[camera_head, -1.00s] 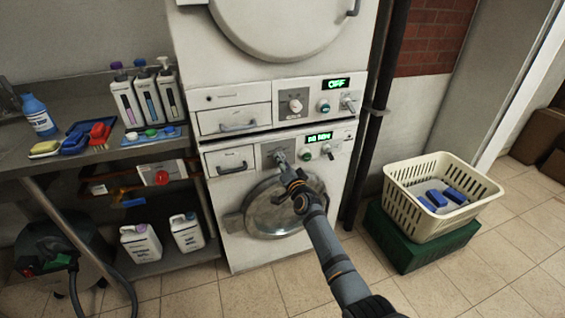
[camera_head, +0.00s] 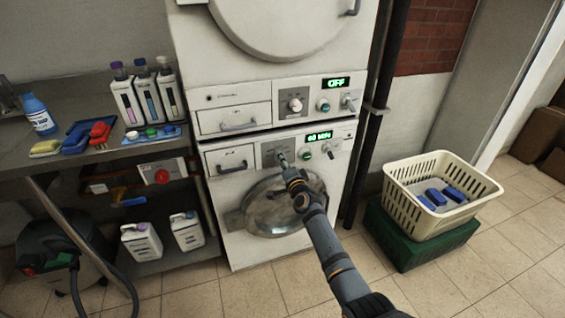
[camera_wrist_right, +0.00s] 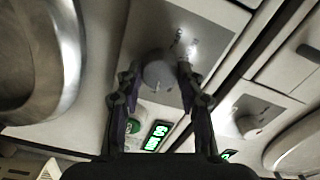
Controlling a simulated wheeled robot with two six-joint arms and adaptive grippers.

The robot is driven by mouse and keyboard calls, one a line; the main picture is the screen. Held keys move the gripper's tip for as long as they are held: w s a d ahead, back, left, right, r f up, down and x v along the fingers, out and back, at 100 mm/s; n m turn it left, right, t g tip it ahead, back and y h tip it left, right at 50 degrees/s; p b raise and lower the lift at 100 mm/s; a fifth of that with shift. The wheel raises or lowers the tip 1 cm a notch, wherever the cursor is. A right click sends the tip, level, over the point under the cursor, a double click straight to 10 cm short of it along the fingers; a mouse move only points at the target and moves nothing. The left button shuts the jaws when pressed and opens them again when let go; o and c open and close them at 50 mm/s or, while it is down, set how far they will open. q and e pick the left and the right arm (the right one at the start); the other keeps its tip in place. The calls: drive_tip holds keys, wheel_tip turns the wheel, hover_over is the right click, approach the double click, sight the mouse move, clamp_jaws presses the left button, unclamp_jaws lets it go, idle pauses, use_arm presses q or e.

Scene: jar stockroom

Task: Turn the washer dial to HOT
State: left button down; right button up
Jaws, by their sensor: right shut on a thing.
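The washer (camera_head: 228,219) is the lower machine of a stacked pair. Its dial (camera_head: 281,154) sits on a grey panel left of the lit green display (camera_head: 319,136), which seems to read 60 MIN. My right gripper (camera_head: 284,160) is at this dial and mostly hides it. In the right wrist view the round grey dial (camera_wrist_right: 158,74) lies between the two fingers of my right gripper (camera_wrist_right: 156,76), which is shut on it. Small bright marks (camera_wrist_right: 192,50) show beside it. The dial's pointer and label are too small to read. My left gripper is not in view.
The upper machine has its own dial (camera_head: 295,105) and a display (camera_head: 336,83) reading OFF. Left stands a shelf table (camera_head: 105,160) with bottles and brushes. Right is a cream basket (camera_head: 412,203) on a green crate (camera_head: 402,250). A dark pipe (camera_head: 369,140) runs beside the machines.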

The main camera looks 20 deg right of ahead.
drive_tip(key=o, duration=1.2)
drive_tip(key=s, duration=1.2)
drive_tip(key=shift+d, duration=0.2)
